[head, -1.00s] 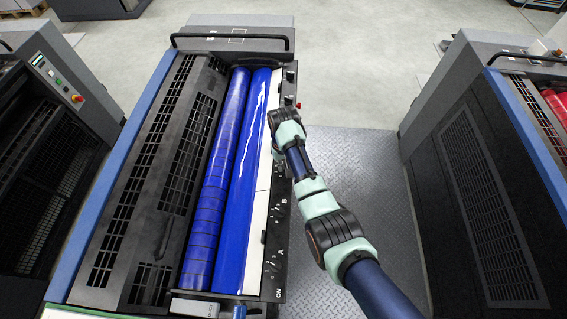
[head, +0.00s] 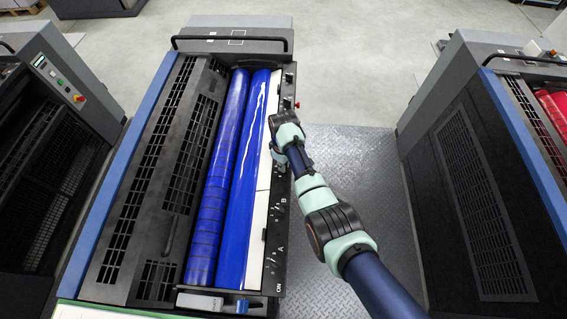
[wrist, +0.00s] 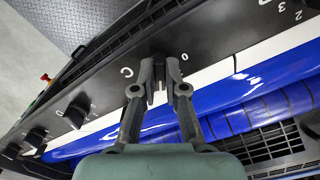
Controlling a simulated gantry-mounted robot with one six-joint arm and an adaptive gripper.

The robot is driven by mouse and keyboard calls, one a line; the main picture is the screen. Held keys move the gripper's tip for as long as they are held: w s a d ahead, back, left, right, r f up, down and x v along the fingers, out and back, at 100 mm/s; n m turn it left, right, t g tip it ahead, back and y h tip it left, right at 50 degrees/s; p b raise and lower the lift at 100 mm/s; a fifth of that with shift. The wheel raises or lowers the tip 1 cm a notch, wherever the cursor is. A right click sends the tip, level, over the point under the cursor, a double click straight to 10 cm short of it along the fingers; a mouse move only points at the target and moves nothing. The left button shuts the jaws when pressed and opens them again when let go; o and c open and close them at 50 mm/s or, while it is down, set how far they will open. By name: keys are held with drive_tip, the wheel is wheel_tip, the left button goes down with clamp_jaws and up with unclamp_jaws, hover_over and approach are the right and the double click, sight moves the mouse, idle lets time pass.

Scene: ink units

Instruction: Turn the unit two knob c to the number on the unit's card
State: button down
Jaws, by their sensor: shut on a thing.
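Unit two (head: 120,190) is the press with blue rollers in the middle of the head view. In the wrist view my gripper (wrist: 160,72) is shut on knob C (wrist: 160,60), one finger on each side. The fingers hide most of the knob, so I cannot read its pointer. The letter C shows just left of the fingers and a 0 just right of them; the other numbers of this dial are hidden. I cannot make out a number on any card.
Another black knob (wrist: 77,112) stands on the same panel to the left, with smaller ones beyond. A red button (wrist: 45,78) sticks up at the panel's far edge. The blue roller (head: 245,190) lies beside the panel. The metal floor plate (head: 365,160) to the right is clear.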

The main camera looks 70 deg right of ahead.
drive_tip(key=shift+n, duration=0.5)
drive_tip(key=c, duration=1.2)
unclamp_jaws()
wheel_tip(320, 180, up, 12)
drive_tip(key=shift+r, duration=0.1)
